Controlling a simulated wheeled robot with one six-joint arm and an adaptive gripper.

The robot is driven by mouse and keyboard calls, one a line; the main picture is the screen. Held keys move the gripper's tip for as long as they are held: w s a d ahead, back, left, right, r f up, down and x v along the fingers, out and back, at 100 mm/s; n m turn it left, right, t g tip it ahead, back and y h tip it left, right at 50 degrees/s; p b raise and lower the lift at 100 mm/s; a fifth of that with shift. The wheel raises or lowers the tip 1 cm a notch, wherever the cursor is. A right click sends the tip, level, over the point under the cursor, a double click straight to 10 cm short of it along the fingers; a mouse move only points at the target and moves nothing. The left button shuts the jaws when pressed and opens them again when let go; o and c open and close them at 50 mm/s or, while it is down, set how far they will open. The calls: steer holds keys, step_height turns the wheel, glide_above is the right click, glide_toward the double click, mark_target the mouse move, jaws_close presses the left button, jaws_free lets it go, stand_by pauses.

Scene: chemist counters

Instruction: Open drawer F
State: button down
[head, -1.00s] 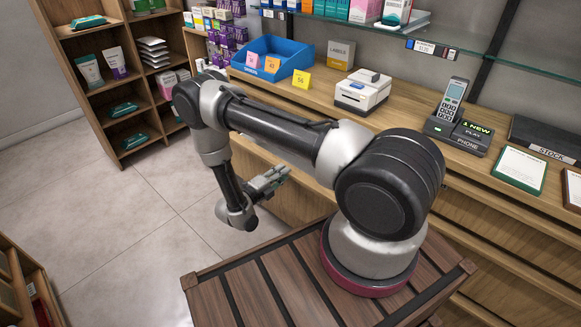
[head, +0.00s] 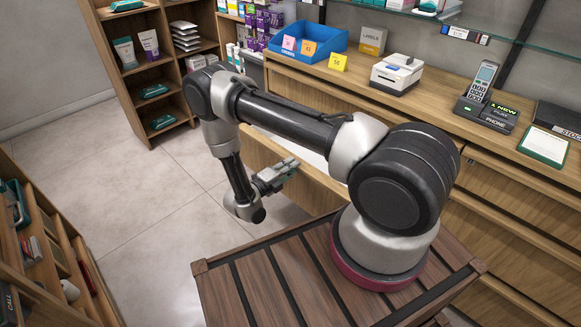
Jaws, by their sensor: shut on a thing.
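A wooden drawer front (head: 318,190) stands out from the counter behind my gripper, and a pale strip of the drawer's inside (head: 300,150) shows between it and the counter. My arm hides part of the drawer, and no letter on its front can be read. My gripper (head: 284,172) is at the outer face of this front, shut on what appears to be its handle. The handle itself is hidden by the fingers.
The counter (head: 345,92) holds a blue bin (head: 305,45), a label printer (head: 397,72) and a phone (head: 487,90). Shelves (head: 150,75) stand at the back left, and another wooden unit (head: 45,250) at the lower left. Tiled floor (head: 150,200) is clear between them.

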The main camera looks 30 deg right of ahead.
steer(key=c, duration=1.4)
jaws_free()
steer(key=shift+a, duration=0.1)
steer(key=v, duration=1.1)
steer(key=shift+s+a, duration=0.15)
steer(key=shift+a, duration=0.25)
